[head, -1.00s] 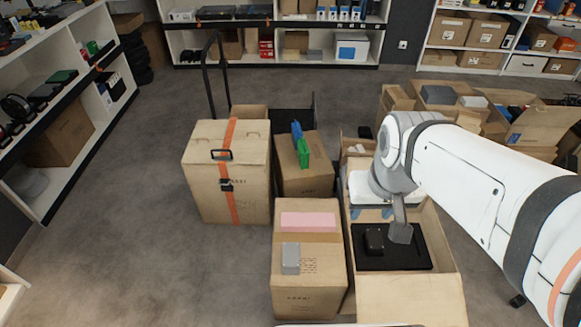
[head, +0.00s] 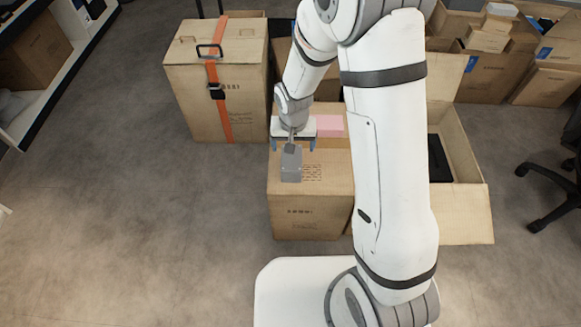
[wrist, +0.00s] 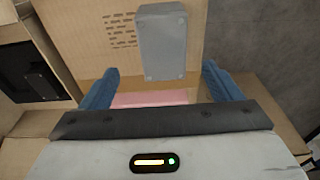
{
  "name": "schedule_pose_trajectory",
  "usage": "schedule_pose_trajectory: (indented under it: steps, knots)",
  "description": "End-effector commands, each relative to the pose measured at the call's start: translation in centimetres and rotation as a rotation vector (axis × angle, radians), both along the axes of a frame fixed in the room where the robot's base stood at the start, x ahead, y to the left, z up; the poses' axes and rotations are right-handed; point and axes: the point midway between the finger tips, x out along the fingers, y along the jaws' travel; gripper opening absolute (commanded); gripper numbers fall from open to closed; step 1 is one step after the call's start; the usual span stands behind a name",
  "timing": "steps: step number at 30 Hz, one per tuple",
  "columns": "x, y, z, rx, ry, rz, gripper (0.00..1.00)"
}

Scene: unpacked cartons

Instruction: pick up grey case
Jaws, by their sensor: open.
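The grey case (wrist: 162,42) is a small flat-sided block on top of a closed cardboard carton (wrist: 100,50). In the head view the case (head: 291,175) lies near the left edge of the carton top (head: 330,185), partly covered by a grey part of my wrist. My gripper (head: 293,146) is open above the carton, with blue fingers. In the wrist view my gripper (wrist: 161,70) has its fingertips on either side of the near end of the case, with a gap on both sides. Whether the fingers are down at its height I cannot tell.
A strapped carton (head: 185,95) stands at the back left. An open carton (head: 460,150) with a black item (head: 440,160) is to the right. The floor at left is clear.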

Motion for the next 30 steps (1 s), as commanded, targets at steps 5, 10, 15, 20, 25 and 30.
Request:
schedule_pose_trajectory:
  steps: [5,10,15,20,25,30]
  knots:
    - [0.3,0.7,-2.9,0.001,0.004,-0.001,0.85]
    - [0.5,0.6,-4.7,0.002,0.005,-0.003,0.85]
    - [0.6,0.5,-6.2,0.001,0.004,-0.002,0.85]
    - [0.8,0.4,-8.8,0.001,0.006,-0.002,0.85]
    - [1.0,0.4,-9.9,0.003,0.003,-0.002,0.85]
    - [1.0,0.4,-9.8,0.003,0.003,-0.003,0.84]
